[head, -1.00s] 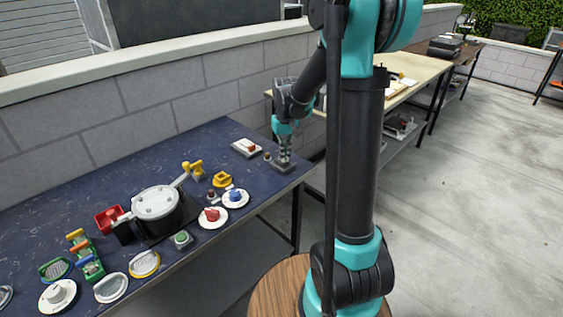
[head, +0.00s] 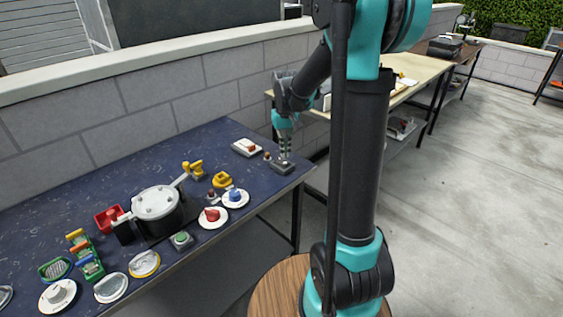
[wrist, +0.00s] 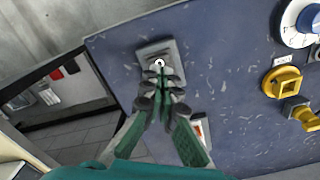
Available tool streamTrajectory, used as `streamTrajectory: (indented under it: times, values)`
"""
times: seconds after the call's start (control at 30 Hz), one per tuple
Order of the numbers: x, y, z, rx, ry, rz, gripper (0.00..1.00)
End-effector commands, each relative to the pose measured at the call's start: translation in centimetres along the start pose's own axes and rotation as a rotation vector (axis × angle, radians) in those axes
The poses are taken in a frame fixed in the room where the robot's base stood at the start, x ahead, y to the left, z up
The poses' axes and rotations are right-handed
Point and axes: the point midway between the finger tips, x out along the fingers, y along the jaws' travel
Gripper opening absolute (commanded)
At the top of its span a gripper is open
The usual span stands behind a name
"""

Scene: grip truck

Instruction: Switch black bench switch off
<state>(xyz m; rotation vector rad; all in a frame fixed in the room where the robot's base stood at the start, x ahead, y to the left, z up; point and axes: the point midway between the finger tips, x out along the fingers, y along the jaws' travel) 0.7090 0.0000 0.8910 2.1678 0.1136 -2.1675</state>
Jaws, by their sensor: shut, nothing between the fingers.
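The black bench switch (head: 282,167) is a small dark grey block near the right end of the blue bench. In the wrist view its grey plate (wrist: 150,52) shows with a small pale round spot at its middle. My gripper (head: 285,152) points down over this switch, its fingers together and empty. In the wrist view the closed fingertips (wrist: 160,72) overlap the near part of the switch. I cannot tell whether they touch it, nor which way the switch is set.
A white plate with a red rocker (head: 247,147) lies left of my gripper. A blue knob (head: 235,197), a red knob (head: 212,216), a yellow handle (head: 222,180) and a pressure cooker (head: 158,204) stand further left. A block wall (head: 150,120) runs behind the bench.

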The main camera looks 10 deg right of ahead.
Motion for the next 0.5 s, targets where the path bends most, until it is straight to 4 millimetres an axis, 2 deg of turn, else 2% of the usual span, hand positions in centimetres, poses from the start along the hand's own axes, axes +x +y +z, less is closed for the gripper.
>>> streamTrajectory:
  times: [0.5]
  values:
    - [-3.7, 0.0, 0.0, 0.0, 0.0, 0.0, 0.0]
